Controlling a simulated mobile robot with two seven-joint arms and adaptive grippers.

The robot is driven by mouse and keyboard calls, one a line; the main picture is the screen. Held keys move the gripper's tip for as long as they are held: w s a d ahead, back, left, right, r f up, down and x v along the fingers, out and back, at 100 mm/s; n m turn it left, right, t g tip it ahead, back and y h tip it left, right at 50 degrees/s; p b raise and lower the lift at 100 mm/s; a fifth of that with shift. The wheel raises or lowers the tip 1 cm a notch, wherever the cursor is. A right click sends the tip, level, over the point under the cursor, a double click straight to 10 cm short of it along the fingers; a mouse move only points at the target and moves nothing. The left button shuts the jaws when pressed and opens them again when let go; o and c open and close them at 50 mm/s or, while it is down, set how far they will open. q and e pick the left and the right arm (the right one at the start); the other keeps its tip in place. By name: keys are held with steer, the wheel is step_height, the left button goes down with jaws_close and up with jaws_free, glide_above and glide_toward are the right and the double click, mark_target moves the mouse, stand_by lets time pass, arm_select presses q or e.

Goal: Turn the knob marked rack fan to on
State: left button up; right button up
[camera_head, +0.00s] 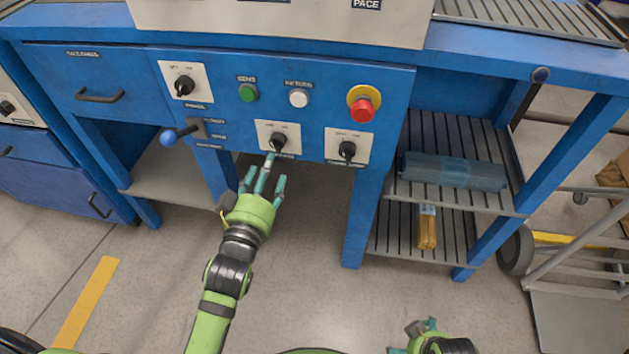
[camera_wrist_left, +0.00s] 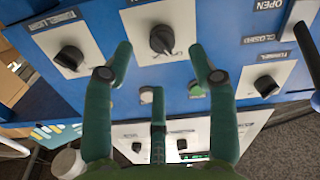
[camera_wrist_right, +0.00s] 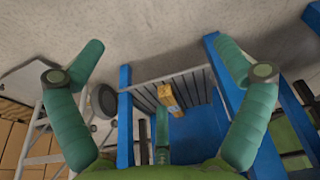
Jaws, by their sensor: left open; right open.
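Three black knobs on white plates sit on the blue panel. The middle knob (camera_head: 278,140) is just ahead of my left gripper (camera_head: 265,172). In the left wrist view the middle knob (camera_wrist_left: 162,39) shows between the spread fingertips, with no clear contact. The right knob (camera_head: 347,150) has a label that seems to read tunnel light. The upper left knob (camera_head: 184,85) stands apart. I cannot read rack fan on any plate, nor be sure of the knob settings. My left gripper is open and empty. My right gripper (camera_wrist_right: 160,44) is open and empty, low at the front.
Green (camera_head: 249,93) and white (camera_head: 299,99) buttons and a red stop button (camera_head: 363,107) are above the lower knobs. A blue-ended lever (camera_head: 170,138) projects at left. Slatted shelves (camera_head: 412,192) and a trolley (camera_head: 583,270) stand at right. Floor in front is open.

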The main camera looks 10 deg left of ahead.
mark_target(274, 147)
arm_select(q)
steer(key=w, duration=0.4)
steer(key=w+b, duration=0.1)
steer(key=w, duration=0.1)
steer(key=shift+r, duration=0.4)
steer(key=shift+w, duration=0.5)
arm_select(e)
step_height(274, 147, up, 4)
steer(key=shift+w+f, duration=0.1)
steer(key=shift+f, duration=0.15)
